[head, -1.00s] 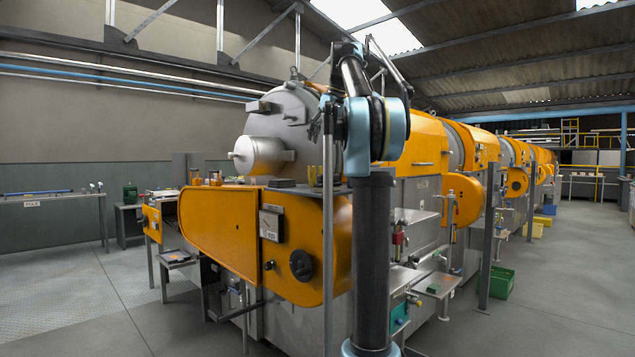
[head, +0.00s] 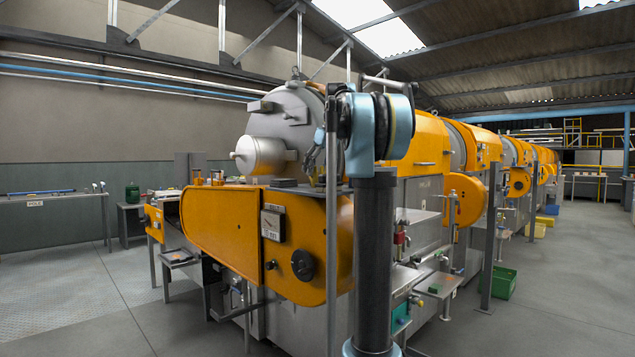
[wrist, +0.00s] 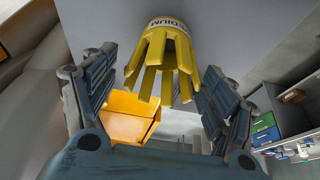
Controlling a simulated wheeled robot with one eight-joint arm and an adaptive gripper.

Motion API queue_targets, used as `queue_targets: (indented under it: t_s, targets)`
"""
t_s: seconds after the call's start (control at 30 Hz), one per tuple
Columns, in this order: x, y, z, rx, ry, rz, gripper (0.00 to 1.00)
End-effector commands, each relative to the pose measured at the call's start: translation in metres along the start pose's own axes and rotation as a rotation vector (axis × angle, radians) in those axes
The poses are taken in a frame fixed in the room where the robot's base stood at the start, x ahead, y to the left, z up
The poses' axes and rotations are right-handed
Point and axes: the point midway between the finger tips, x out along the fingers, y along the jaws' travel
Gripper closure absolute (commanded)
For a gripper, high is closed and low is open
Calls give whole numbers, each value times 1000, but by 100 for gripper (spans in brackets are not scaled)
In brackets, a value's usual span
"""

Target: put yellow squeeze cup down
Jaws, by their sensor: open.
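The yellow squeeze cup (wrist: 165,55) shows at the top middle of the wrist view. My gripper (wrist: 155,72) is open, with one dark finger on each side of the cup and visible gaps between fingers and cup. A grey flat surface (wrist: 225,35) lies behind the cup; whether the cup rests on it I cannot tell. In the head view my gripper is small beside the post, and the cup is not clear there.
The orange machine cover (head: 225,225) and a grey drum with a silver cylinder (head: 262,155) stand near my arm. A thin upright post (head: 331,260) stands close to it. Small orange cups (head: 216,178) stand on the ledge.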

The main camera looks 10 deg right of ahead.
Motion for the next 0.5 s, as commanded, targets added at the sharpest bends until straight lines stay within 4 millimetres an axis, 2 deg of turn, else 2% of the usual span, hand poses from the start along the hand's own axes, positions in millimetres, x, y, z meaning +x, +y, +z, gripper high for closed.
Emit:
queue_targets:
  t_s: [0.2, 0.5]
  targets:
    - [30, 0, 1, -2, 0, 0, 22]
    - [39, 0, 1, -1, 0, 0, 22]
